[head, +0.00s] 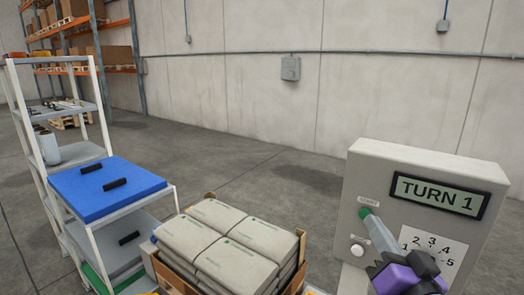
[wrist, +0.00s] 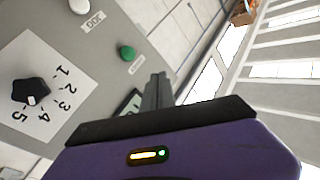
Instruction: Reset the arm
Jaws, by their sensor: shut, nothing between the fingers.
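My gripper (head: 373,222) is in front of the grey control box (head: 372,163) at the right of the head view. Its grey fingers are together and empty. In the wrist view the fingertips (wrist: 160,78) appear beside the green START button (wrist: 127,53), with a gap in the picture between them. In the head view the tips overlap the area just below that button (head: 364,211). I cannot tell the depth between them. The box's display (head: 438,194) reads "TURN 1".
A white button (head: 357,249) and a numbered dial with a black knob (wrist: 30,90) are on the box. Stacked sacks (head: 238,265) fill a carton left of it. A cart with a blue top (head: 135,178) holding black pieces stands further left. Open floor lies behind.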

